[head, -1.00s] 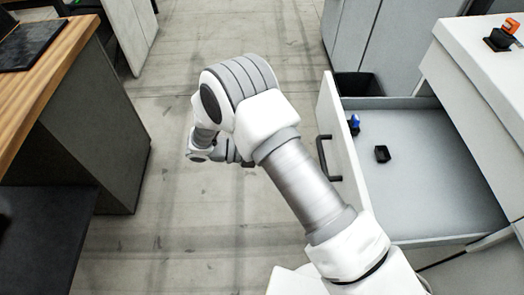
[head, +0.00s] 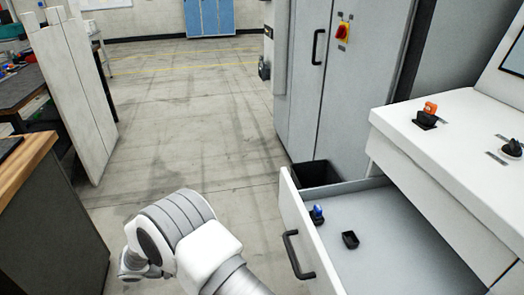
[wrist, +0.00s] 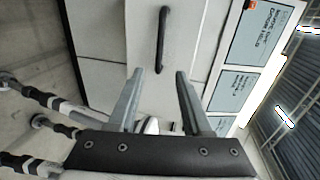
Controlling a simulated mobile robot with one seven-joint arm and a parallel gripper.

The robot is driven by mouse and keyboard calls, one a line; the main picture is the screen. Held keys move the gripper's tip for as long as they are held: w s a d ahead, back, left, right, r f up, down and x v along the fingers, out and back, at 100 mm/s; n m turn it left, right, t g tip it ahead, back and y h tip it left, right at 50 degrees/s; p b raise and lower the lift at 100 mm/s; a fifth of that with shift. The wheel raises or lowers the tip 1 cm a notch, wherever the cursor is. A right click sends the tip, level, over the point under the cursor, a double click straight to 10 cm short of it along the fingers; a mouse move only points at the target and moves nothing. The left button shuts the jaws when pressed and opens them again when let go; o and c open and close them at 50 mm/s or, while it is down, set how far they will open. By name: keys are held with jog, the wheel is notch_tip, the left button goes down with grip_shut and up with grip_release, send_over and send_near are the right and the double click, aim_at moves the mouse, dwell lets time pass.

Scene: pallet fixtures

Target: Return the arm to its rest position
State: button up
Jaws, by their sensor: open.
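My arm (head: 185,235) is folded at the bottom of the head view, with its bent joint over the floor left of the open drawer. The arm's end is mostly hidden there. In the wrist view my gripper (wrist: 160,73) has its two grey fingers spread apart with nothing between them. Beyond the fingers are pale cabinet fronts with a dark bar handle (wrist: 162,40). The fingers look apart from the handle.
An open drawer (head: 385,250) at right holds a blue-topped part (head: 317,214) and a small black block (head: 350,240). Above it, a white bench (head: 440,135) carries an orange-and-black part (head: 428,113). A wood-topped counter (head: 45,235) stands left. Floor between is clear.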

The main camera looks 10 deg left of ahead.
jog(key=w+d+r+m+g+y+p, duration=0.1)
jog(key=d+r+m+g+y+p, duration=0.2)
jog(key=d+r+m, duration=0.7)
jog(key=d+r+m+g+y, duration=0.35)
jog(key=d+r+m, duration=0.4)
jog(key=r, duration=0.45)
jog(key=s+d+r+m+t+y+p, duration=0.4)
jog(key=s+d+r+m+t+y, duration=0.2)
jog(key=m, duration=1.6)
jog(key=s+d+r+y, duration=0.2)
jog(key=s+d+r, duration=0.2)
jog(key=s+r, duration=0.2)
jog(key=shift+s+d+t, duration=0.2)
jog(key=shift+d+t, duration=0.15)
jog(key=shift+d, duration=0.05)
jog(key=shift+m, duration=0.25)
